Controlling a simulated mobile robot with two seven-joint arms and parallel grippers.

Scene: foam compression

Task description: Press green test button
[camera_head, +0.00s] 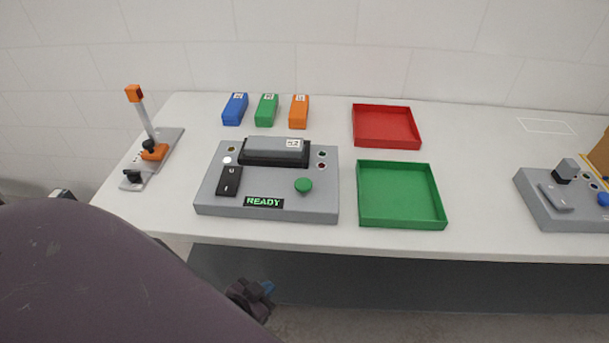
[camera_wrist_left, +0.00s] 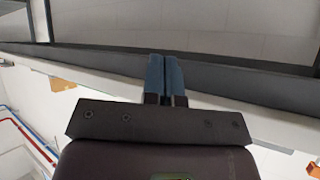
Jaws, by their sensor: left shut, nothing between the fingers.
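The green test button (camera_head: 303,185) is a round knob on top of the grey test machine (camera_head: 270,207), at its front right. A display (camera_head: 264,202) on the machine's front reads READY. A black rocker switch (camera_head: 229,181) sits to the left of the button. A grey block (camera_head: 275,147) with a label lies in the black holder at the back of the machine. My left gripper (camera_head: 268,288) is below and in front of the table edge, well apart from the button. In the left wrist view its blue fingers (camera_wrist_left: 166,78) are shut and empty. My right gripper is not in view.
Blue (camera_head: 235,109), green (camera_head: 266,110) and orange (camera_head: 299,111) blocks stand behind the machine. A red tray (camera_head: 386,107) and a green tray (camera_head: 441,215) are to its right. A lever device (camera_head: 151,150) stands at left, another grey device (camera_head: 562,215) at far right.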

